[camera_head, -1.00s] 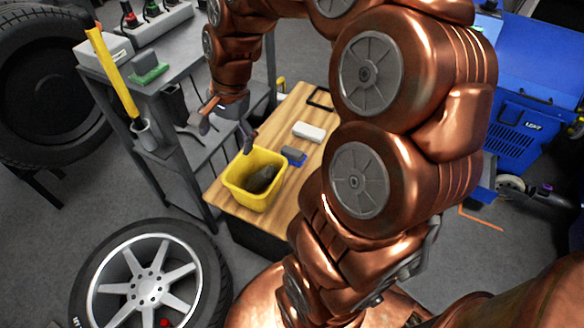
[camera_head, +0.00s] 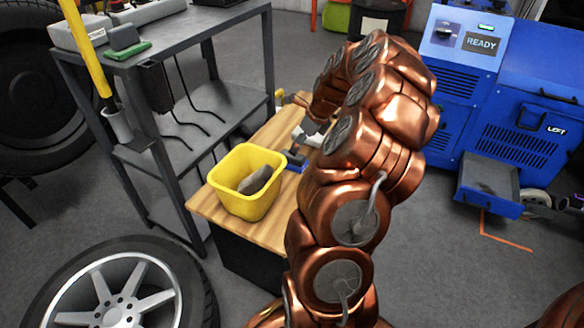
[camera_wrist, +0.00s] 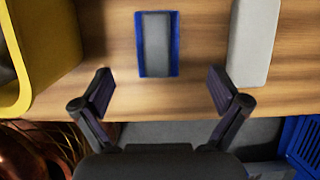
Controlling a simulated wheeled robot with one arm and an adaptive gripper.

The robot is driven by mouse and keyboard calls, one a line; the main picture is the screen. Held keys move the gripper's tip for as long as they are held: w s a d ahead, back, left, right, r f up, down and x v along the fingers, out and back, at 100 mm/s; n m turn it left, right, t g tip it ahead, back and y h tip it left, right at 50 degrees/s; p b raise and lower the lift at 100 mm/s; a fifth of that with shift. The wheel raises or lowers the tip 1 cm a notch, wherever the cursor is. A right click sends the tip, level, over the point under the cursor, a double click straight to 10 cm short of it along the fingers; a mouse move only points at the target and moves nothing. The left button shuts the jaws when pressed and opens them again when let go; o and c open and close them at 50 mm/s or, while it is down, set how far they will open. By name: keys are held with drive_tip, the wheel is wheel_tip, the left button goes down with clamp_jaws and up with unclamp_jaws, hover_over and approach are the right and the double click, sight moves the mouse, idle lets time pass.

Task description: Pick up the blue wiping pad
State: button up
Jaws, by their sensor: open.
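The blue wiping pad (camera_wrist: 174,45) lies flat on the wooden table, with a grey middle and blue edges. In the head view the pad (camera_head: 297,164) shows small, just right of the yellow bucket, partly hidden by my arm. My gripper (camera_wrist: 161,86) is open and empty. In the wrist view its two fingers are spread wide, with the pad between and beyond their tips. The fingers do not appear to touch it. In the head view my gripper's fingers are hard to make out.
The yellow bucket (camera_head: 240,198) with a grey item (camera_head: 257,180) in it stands left of the pad. A white block (camera_wrist: 253,42) lies to the pad's right on the wooden table (camera_wrist: 105,25). A grey metal shelf (camera_head: 222,100) stands at left; a blue machine (camera_head: 510,140) is at right.

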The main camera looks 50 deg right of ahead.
sight(292, 157)
drive_tip(key=shift+b+x, duration=1.8)
drive_tip(key=shift+x, duration=2.1)
drive_tip(key=shift+s+a, duration=0.1)
drive_tip(key=shift+a, duration=0.05)
drive_tip(key=shift+r, duration=0.1)
drive_tip(key=c, duration=1.2)
wheel_tip(292, 157, up, 10)
drive_tip(key=p, duration=0.4)
drive_tip(key=shift+c, duration=0.2)
